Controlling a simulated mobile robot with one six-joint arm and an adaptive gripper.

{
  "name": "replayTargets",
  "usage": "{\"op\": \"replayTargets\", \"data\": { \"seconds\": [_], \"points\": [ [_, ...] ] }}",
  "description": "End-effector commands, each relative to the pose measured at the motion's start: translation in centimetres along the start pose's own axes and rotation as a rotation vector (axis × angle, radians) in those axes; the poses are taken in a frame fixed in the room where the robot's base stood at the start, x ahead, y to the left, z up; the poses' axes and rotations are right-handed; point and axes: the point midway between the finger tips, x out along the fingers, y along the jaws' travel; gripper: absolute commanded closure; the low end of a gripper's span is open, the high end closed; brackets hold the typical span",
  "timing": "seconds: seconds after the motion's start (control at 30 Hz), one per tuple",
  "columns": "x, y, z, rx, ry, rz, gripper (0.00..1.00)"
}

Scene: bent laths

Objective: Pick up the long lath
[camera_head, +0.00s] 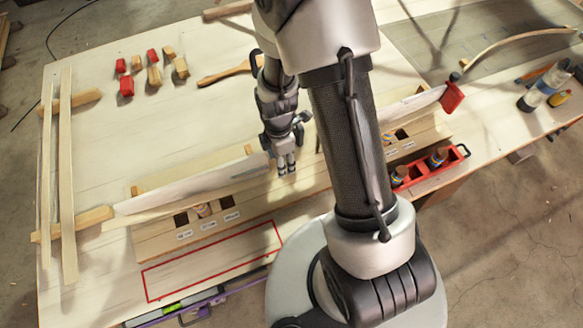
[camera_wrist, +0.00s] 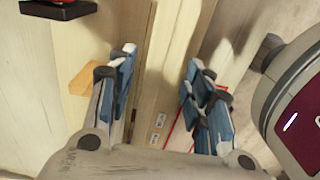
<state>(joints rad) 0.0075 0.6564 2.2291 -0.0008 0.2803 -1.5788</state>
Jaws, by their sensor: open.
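A long pale lath (camera_head: 190,188) runs diagonally across the bench in the head view, from a wooden block at the left towards a red piece (camera_head: 452,96) at the right. My arm hides its middle part. My gripper (camera_head: 287,168) points down over this middle part, with its jaws apart. In the wrist view my gripper (camera_wrist: 163,95) is open, and a pale wooden strip (camera_wrist: 172,40) runs lengthwise between the two fingers. I cannot tell whether the fingers touch it. Two straight laths (camera_head: 67,150) lie side by side at the left end of the bench.
A wooden rack (camera_head: 160,240) with labelled slots and small bottles stands along the lath. A red outlined rectangle (camera_head: 215,262) is on the bench in front. A red tray (camera_head: 430,168) holds bottles at right. Small red and wooden blocks (camera_head: 153,75) lie at the back. A bent lath (camera_head: 510,40) lies at far right.

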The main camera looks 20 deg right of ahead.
Motion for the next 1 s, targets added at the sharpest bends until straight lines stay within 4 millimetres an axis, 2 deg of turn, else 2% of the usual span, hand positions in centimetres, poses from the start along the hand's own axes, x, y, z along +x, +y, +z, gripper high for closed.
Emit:
{"op": "replayTargets", "data": {
  "seconds": [0.17,0.33,0.47,0.73,1.0],
  "points": [
    [1.3,0.0,-0.1,0.0,0.0,-0.003,0.53],
    [4.0,0.3,-0.3,0.001,0.0,-0.003,0.53],
    [5.2,0.3,-0.3,0.001,0.001,-0.001,0.53],
    [5.5,0.4,-0.3,0.0,0.001,0.001,0.53],
    [5.5,0.4,-0.3,0.0,0.001,0.001,0.71]
  ]
}}
